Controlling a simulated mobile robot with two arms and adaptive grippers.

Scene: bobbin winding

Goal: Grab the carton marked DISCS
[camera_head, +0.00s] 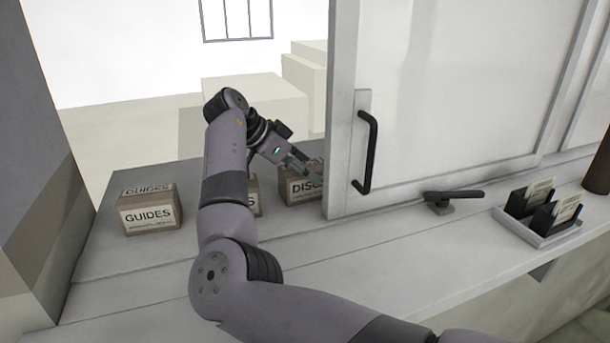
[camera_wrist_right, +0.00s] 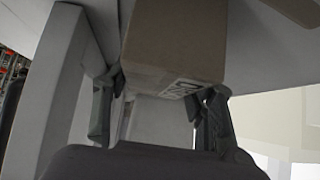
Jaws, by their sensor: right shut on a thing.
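The carton marked DISCS (camera_head: 300,188) sits on the ledge behind the white sliding door, whose edge covers its right end. My right gripper (camera_head: 308,172) reaches it from above and left. In the right wrist view the brown carton (camera_wrist_right: 178,38) lies between the two fingers of my right gripper (camera_wrist_right: 155,92), which are shut on it. Part of its printed label shows there at the lower edge. My left gripper is not in view.
A carton marked GUIDES (camera_head: 150,212) stands at left, and another carton (camera_head: 253,195) is mostly hidden behind my right arm. The white door (camera_head: 450,80) has a black handle (camera_head: 367,152). A black lever (camera_head: 452,197) and a card tray (camera_head: 540,228) are at right.

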